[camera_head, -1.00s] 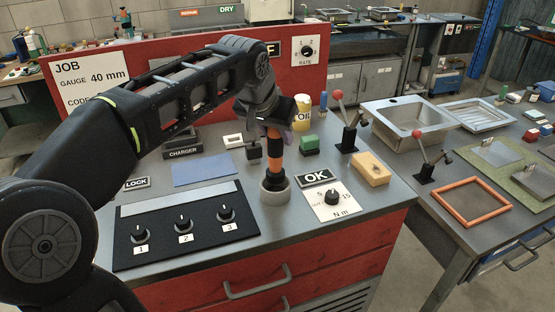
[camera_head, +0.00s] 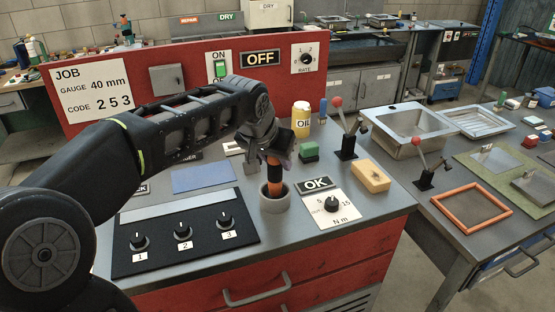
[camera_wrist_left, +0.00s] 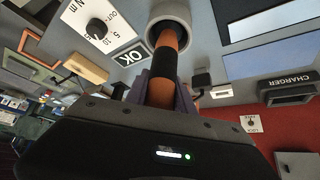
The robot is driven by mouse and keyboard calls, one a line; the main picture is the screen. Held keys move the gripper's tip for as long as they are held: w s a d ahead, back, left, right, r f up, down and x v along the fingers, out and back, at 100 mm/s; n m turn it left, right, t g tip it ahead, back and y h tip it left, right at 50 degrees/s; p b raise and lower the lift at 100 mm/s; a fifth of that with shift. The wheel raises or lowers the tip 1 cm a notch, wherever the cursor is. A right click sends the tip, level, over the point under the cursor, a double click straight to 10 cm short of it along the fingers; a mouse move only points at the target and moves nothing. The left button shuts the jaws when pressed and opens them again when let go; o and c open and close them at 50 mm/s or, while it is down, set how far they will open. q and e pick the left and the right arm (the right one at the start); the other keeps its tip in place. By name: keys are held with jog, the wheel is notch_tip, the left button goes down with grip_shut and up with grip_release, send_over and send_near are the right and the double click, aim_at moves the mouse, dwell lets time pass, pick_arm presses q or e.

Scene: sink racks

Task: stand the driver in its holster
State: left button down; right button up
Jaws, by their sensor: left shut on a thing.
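The driver (camera_head: 273,175), with an orange and black body, stands roughly upright with its lower end inside the round grey holster (camera_head: 274,203) on the bench. In the left wrist view the driver (camera_wrist_left: 163,62) runs from my fingers into the mouth of the holster (camera_wrist_left: 170,14). My left gripper (camera_head: 277,155) is shut on the driver's upper part, above the holster. The gripper (camera_wrist_left: 160,95) also shows in the left wrist view with the driver between its fingers. How deep the driver's tip sits is hidden inside the holster. My right gripper does not show.
A panel with three knobs (camera_head: 183,232) lies left of the holster. A red-knobbed lever (camera_head: 347,142) stands behind the sponge.

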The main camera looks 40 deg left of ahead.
pick_arm(q)
jog(key=c, duration=1.5)
grip_release()
jog(key=shift+f, duration=0.2)
jog(key=o, duration=0.4)
jog(key=shift+r, duration=0.1)
jog(key=shift+o, duration=0.2)
jog(key=shift+r, duration=0.15)
jog(key=v, duration=1.2)
jog(key=shift+b, duration=0.35)
jog(key=shift+s, duration=0.1)
